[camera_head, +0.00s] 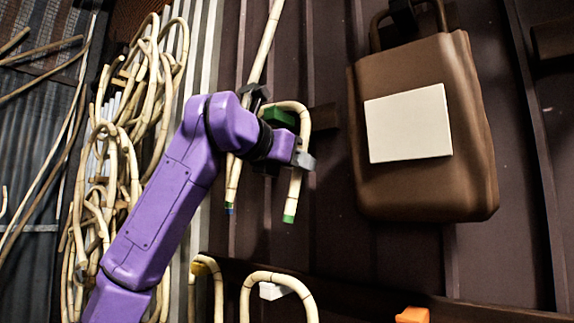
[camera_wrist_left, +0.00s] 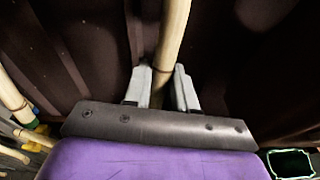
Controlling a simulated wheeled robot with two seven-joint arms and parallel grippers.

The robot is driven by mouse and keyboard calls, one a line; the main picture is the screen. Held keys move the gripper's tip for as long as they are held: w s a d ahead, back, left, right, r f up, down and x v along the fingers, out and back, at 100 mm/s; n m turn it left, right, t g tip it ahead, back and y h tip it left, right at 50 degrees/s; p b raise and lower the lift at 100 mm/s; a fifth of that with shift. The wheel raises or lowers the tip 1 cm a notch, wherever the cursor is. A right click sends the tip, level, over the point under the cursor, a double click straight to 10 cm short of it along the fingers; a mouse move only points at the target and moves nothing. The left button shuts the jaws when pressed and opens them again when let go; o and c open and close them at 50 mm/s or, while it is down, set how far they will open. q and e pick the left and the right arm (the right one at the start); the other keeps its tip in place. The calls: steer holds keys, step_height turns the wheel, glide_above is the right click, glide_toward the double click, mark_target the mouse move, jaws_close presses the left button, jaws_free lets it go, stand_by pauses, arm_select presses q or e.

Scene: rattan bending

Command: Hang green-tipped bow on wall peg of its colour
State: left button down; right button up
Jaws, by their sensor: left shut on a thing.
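The green-tipped bow (camera_head: 295,185) is a pale rattan arch with its green end pointing down in the head view. My left gripper (camera_head: 303,160) is shut on its right leg, above the green tip. In the left wrist view the rattan (camera_wrist_left: 172,40) runs between the gripper's two grey fingers (camera_wrist_left: 162,80). A green peg (camera_head: 278,117) shows just under the arch. I cannot tell whether the bow rests on it. My wrist hides much of the bow's other leg. My right gripper is not in view.
A brown bag with a pale label (camera_head: 408,122) hangs at right. Bundled rattan (camera_head: 115,150) hangs at left. Rattan arches (camera_head: 280,280) and an orange block (camera_head: 412,315) are below. Wall between bow and bag is mostly clear.

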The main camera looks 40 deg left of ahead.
arm_select(q)
steer(key=c, duration=0.8)
jaws_free()
steer(key=shift+c, duration=0.2)
steer(key=shift+s, duration=0.4)
steer(key=s+r+b, duration=0.1)
steer(key=s+b, duration=0.1)
steer(key=s, duration=0.7)
steer(key=shift+s+d+r, duration=0.25)
steer(key=shift+s+d, duration=0.1)
steer(key=shift+d, duration=0.1)
